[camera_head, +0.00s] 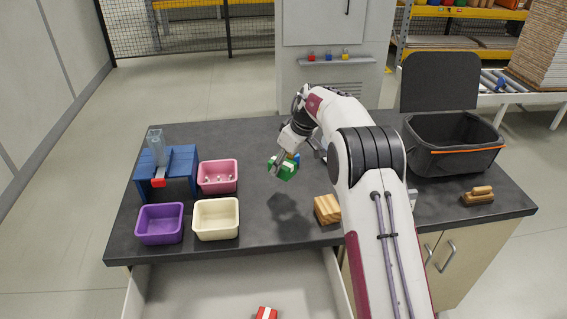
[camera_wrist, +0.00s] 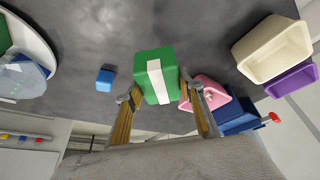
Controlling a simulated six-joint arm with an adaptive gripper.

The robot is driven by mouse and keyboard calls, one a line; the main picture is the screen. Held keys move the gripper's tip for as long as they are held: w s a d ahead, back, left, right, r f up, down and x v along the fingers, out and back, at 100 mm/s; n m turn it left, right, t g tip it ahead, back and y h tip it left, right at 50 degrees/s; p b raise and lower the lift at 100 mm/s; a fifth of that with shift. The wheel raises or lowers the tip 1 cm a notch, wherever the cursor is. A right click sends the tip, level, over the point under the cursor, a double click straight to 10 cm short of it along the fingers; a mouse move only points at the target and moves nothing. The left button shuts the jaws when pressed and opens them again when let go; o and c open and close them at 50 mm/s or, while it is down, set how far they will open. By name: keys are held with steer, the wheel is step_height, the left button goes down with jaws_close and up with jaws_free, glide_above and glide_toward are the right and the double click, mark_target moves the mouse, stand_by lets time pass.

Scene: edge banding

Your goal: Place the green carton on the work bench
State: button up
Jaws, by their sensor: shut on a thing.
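The green carton (camera_head: 283,168) has a white band, which shows clearly in the wrist view (camera_wrist: 155,75). My gripper (camera_head: 280,160) is shut on it, with one finger on each side of the carton in the wrist view (camera_wrist: 157,97). The carton is held above the dark top of the work bench (camera_head: 275,224), near its middle, and a shadow lies on the bench below it. The carton looks tilted in the head view.
A pink bin (camera_head: 218,177), a cream bin (camera_head: 216,219), a purple bin (camera_head: 160,223) and a blue stand (camera_head: 180,165) are on the left. A wooden block (camera_head: 326,209) lies nearby. A small blue block (camera_wrist: 105,80) lies on the bench. A dark crate (camera_head: 450,160) is at right. An open drawer holds a red carton (camera_head: 266,313).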

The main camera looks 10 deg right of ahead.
mark_target(292, 166)
steer(key=shift+f, duration=3.35)
steer(key=shift+f, duration=0.6)
steer(key=o, duration=1.2)
steer(key=shift+v, duration=6)
